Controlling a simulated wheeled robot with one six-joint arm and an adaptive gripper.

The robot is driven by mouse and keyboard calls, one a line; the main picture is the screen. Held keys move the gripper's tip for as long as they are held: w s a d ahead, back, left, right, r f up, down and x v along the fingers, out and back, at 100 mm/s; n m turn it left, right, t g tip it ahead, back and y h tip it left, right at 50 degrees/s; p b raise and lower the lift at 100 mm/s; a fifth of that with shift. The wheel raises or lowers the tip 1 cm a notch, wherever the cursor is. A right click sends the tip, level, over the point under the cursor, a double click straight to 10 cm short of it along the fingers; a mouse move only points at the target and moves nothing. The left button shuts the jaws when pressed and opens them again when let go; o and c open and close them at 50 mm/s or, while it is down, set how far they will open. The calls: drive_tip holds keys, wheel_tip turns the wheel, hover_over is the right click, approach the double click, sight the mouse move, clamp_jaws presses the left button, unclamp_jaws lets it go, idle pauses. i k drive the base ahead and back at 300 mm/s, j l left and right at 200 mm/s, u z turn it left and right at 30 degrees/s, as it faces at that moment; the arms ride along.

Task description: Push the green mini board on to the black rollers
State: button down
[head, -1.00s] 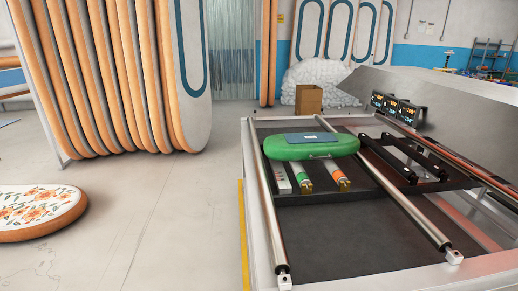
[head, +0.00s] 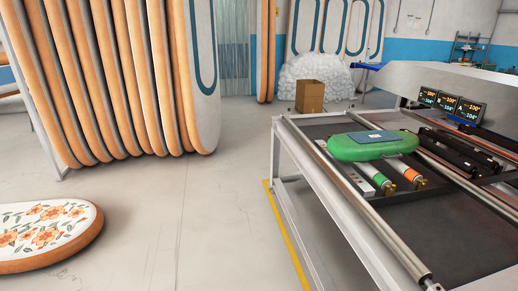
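The green mini board (head: 350,150) lies flat on the machine table at the right, with a blue-grey patch (head: 372,136) on its top. My gripper is not in this view.
The table's long metal bar (head: 365,218) and white frame (head: 300,170) run along its left side. A yellow floor line (head: 287,235) lies beside it. Several upright boards (head: 110,80) and a floral board (head: 45,232) stand and lie at left. Clear floor (head: 190,220) is between. A cardboard box (head: 310,97) is behind.

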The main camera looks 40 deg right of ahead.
sight(342, 148)
drive_tip(key=i+j, duration=0.1)
drive_tip(key=i, duration=0.75)
drive_tip(key=i+j+z, duration=0.1)
drive_tip(key=i, duration=0.75)
drive_tip(key=i+z, duration=0.45)
drive_tip(key=i+j+z, duration=0.4)
drive_tip(key=i, duration=0.15)
drive_tip(key=i+j+z, duration=0.3)
drive_tip(key=i+z, duration=0.15)
drive_tip(key=i+j+z, duration=0.4)
drive_tip(key=j, duration=0.15)
drive_tip(key=i+j+z, duration=0.3)
drive_tip(key=j+z, duration=0.15)
drive_tip(key=j, duration=0.15)
